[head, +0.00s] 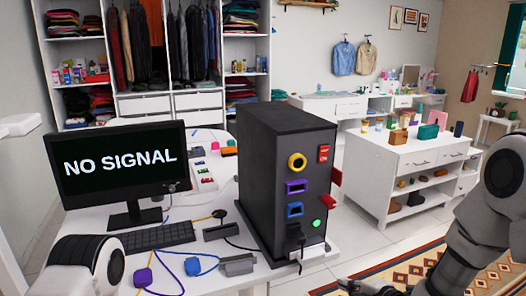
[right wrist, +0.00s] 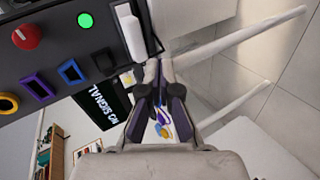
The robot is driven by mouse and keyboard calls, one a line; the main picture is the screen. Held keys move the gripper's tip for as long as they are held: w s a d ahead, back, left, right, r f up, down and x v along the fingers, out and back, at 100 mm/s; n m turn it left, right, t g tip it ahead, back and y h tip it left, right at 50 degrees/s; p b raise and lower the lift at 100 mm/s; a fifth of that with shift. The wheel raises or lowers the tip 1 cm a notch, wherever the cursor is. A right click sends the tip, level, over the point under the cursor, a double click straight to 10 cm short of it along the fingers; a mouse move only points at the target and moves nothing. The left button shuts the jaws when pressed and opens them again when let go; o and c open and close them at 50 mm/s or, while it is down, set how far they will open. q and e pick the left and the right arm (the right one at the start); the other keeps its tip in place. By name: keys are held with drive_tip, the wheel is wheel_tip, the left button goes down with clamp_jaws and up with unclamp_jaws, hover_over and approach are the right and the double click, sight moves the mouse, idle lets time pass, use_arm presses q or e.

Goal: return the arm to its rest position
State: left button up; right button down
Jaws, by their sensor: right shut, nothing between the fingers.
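My right arm comes in from the right edge of the head view. Its gripper (head: 356,287) shows small and dark at the bottom edge, in front of the desk, partly cut off. In the right wrist view the dark fingers (right wrist: 154,92) are shut with nothing held. They point toward the lower part of the black computer tower (right wrist: 68,55), seen tilted. The tower (head: 283,175) stands upright on the desk in the head view, its green light lit. A link of my left arm shows at the bottom left; the left gripper is out of view.
A monitor (head: 122,165) reading "NO SIGNAL", a keyboard (head: 158,237) and loose cables lie on the white desk (head: 88,222). A white drawer unit (head: 408,163) stands to the right. An open wardrobe (head: 168,104) is behind. Floor and a patterned rug (head: 392,270) are right of the desk.

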drive_tip(key=s+f+m+g+h, duration=0.1)
drive_tip(key=s+f+m+g, duration=0.1)
drive_tip(key=s+f, duration=0.4)
drive_tip(key=s+f+m+g, duration=0.1)
drive_tip(key=s+f+g, duration=0.15)
drive_tip(key=f, duration=0.55)
drive_tip(key=s+d+f+m+g+h, duration=0.2)
drive_tip(key=s+f+m, duration=0.3)
drive_tip(key=s+m, duration=0.4)
drive_tip(key=s+d+f+m+g+h, duration=0.1)
drive_tip(key=s+f+m+g+h, duration=0.1)
drive_tip(key=s+f+m+g, duration=0.3)
drive_tip(key=shift+s+d+f+m, duration=0.35)
drive_tip(key=shift+s+m, duration=1.85)
drive_tip(key=shift+s, duration=3.35)
